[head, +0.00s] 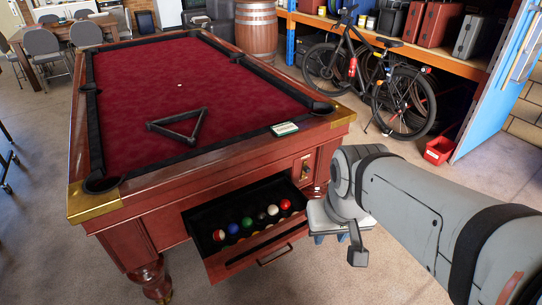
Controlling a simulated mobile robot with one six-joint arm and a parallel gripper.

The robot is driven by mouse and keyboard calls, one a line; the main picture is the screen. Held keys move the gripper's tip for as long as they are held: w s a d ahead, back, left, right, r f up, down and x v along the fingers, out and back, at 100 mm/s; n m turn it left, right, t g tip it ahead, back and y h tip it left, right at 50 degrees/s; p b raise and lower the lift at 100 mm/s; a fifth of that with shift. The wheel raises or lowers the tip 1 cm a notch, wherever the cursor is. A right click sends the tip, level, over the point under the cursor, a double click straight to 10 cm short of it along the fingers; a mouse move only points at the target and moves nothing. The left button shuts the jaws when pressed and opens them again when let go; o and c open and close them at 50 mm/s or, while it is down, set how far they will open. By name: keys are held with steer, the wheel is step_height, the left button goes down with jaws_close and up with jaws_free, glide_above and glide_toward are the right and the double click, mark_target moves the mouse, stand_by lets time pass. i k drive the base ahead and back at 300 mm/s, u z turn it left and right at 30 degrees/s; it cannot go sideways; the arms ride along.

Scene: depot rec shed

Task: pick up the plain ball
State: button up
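Several balls lie in a row in the open drawer (228,265) at the near end of the pool table (200,170). From left to right I see a red and white ball (219,235), a blue ball (233,228), a green ball (247,223), a dark ball (261,216), a white ball (272,210) and a red ball (285,204). The white one looks plain, but fine markings are too small to read. My gripper (357,256) hangs to the right of the drawer, apart from the balls. Its fingers are not clear enough to show whether it is open.
A black triangle rack (178,127) and a small white spot or ball (180,85) are on the red cloth. A small card or box (285,129) sits on the rail. Floor in front is clear.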

mark_target(246, 222)
steer(key=z, duration=0.05)
steer(key=i, duration=1)
steer(key=u, duration=0.05)
